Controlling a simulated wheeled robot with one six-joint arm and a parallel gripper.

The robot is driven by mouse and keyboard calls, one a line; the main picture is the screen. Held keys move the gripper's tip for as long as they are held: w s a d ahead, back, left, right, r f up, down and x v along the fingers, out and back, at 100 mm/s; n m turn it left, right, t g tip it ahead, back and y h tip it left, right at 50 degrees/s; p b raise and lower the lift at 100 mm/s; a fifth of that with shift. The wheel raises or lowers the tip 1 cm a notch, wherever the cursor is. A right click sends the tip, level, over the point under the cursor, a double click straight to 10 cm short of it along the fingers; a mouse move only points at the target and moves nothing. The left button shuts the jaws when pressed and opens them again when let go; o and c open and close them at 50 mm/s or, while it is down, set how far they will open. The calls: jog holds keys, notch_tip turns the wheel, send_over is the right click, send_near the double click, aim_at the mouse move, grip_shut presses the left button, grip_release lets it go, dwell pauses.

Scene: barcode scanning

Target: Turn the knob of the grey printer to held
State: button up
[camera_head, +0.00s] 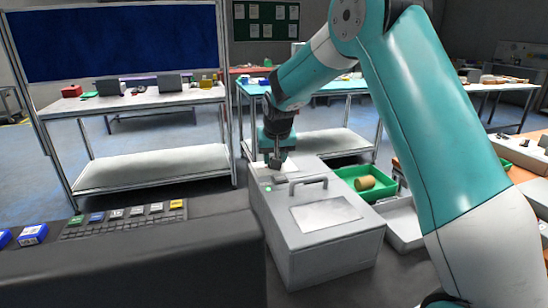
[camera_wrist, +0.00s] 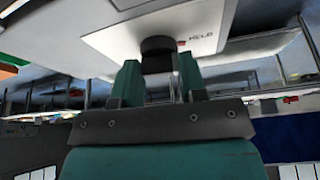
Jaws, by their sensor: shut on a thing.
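The grey printer (camera_head: 290,240) stands on the dark counter in the head view, with a handle and a pale panel on its top. In the wrist view its light panel (camera_wrist: 110,42) carries a dark round knob (camera_wrist: 158,46). The label "HELD" with a small red mark (camera_wrist: 182,43) is just right of the knob. My gripper (camera_head: 277,160) is at the far end of the printer's top in the head view. In the wrist view my gripper (camera_wrist: 157,68) is shut on the knob, one teal finger on each side. The knob's pointer is hidden.
A green tray (camera_head: 391,192) with a tan roll (camera_head: 365,183) is right of the printer, near a grey tray (camera_head: 400,225). A keyboard (camera_head: 120,220) and blue boxes (camera_head: 33,235) lie to the left. White tables (camera_head: 150,99) stand behind across open floor.

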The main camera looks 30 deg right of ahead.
jog(key=shift+n, duration=0.6)
jog(key=shift+r+n+y, duration=0.1)
jog(key=shift+n+y, duration=0.2)
jog(key=o, duration=0.9)
jog(key=b+v, duration=0.1)
jog(key=v, duration=1.6)
jog(key=shift+s+r+b, duration=0.1)
jog(key=shift+s+b, duration=0.1)
jog(key=shift+b, duration=0.15)
jog(key=s+a+f+n+g+y, duration=0.1)
jog(key=s+a+f+n, duration=0.2)
jog(key=s+a, duration=0.3)
jog(key=s+a+f+n+g+y, duration=0.1)
jog(key=s+a, duration=0.6)
jog(key=s, duration=0.8)
jog(key=s+a+f+n+g+y, duration=0.2)
jog(key=s+a+f+n, duration=0.3)
jog(key=s, duration=0.5)
jog(key=shift+s+a+f+y, duration=0.15)
jog(key=shift+a+f+y, duration=0.35)
jog(key=shift+a+f, duration=0.15)
